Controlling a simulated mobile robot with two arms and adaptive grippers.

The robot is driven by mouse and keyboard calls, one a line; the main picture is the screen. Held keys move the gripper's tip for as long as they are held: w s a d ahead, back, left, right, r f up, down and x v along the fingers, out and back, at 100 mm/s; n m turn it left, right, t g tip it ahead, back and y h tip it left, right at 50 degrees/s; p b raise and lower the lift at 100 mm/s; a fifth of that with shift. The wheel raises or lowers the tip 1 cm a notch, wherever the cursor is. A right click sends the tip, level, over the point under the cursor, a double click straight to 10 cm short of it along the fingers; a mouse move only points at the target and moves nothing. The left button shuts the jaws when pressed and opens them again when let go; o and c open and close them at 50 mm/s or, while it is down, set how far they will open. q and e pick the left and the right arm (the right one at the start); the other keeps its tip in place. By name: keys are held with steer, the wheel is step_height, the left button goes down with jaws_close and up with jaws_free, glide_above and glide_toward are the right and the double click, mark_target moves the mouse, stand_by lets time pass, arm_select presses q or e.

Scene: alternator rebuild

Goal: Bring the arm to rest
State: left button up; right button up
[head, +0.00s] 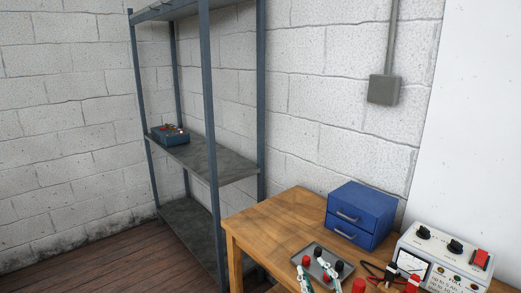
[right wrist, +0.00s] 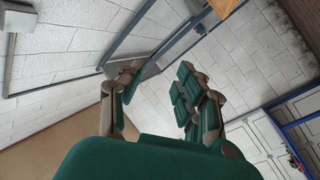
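My right gripper (head: 310,266) shows at the bottom edge of the head view, over or beside a grey tray (head: 329,251) on the wooden workbench (head: 262,222). In the right wrist view my right gripper (right wrist: 160,70) has its green-padded fingers spread apart, with nothing between them. A metal shelf post and wall blocks show beyond the fingers there. Most of the right arm is outside the head view. My left gripper is in neither view.
The tray holds red and black round parts. A blue drawer cabinet (head: 362,216) and a test unit (head: 440,257) with clip leads stand on the bench. A metal shelf rack (head: 208,160) with a blue box (head: 170,137) stands left. Floor shows at the lower left.

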steer(key=s+d+f+m+g+h, duration=0.3)
steer(key=s+d+f, duration=0.1)
steer(key=s+f, duration=0.2)
steer(key=s+d+f+m+g+h, duration=0.3)
steer(key=s+f+g, duration=0.1)
steer(key=s+f, duration=0.25)
steer(key=s+d+f+g+y, duration=0.1)
steer(key=s+f+g, duration=0.25)
steer(key=s, duration=0.55)
steer(key=s+f+g, duration=0.3)
steer(key=s+g, duration=0.1)
steer(key=s, duration=0.5)
step_height(320, 180, down, 25)
steer(key=s+g, duration=0.2)
steer(key=s+d+f, duration=0.3)
steer(key=s+f, duration=1.3)
steer(key=f, duration=0.1)
steer(key=shift+s+f+g, duration=0.25)
steer(key=shift+s+g, duration=0.05)
steer(key=shift+g, duration=0.05)
